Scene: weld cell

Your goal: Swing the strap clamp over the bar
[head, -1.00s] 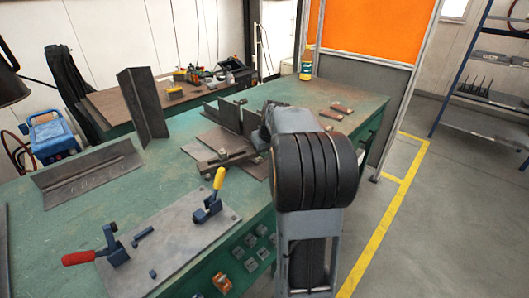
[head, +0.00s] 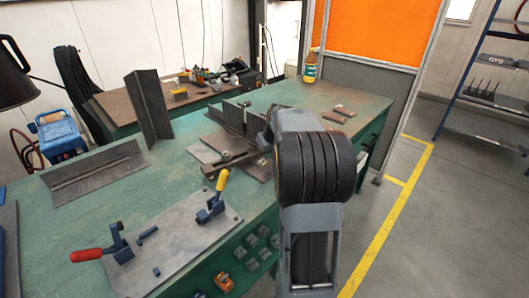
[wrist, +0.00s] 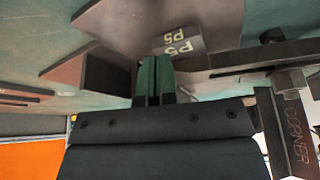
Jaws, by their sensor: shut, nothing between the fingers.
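The dark flat strap clamp (head: 230,162) lies among steel plates at the middle of the green bench. In the wrist view a dark strap (wrist: 275,55) with a large nut (wrist: 290,82) runs in from the right. A bar marked "CORNER" (wrist: 292,130) hangs below the nut. I cannot tell which piece is the bar of the task. My gripper (wrist: 154,75) is shut and empty, left of the strap, in front of a dark steel piece and a "P5" label. In the head view my arm hides my gripper and part of the clamp.
A plate with a red-handled clamp (head: 86,255) and a yellow-handled clamp (head: 222,180) lies at the bench front. Angle steel (head: 95,175) lies at left; an upright angle (head: 148,108) stands behind it. The far right bench top (head: 300,95) is mostly clear.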

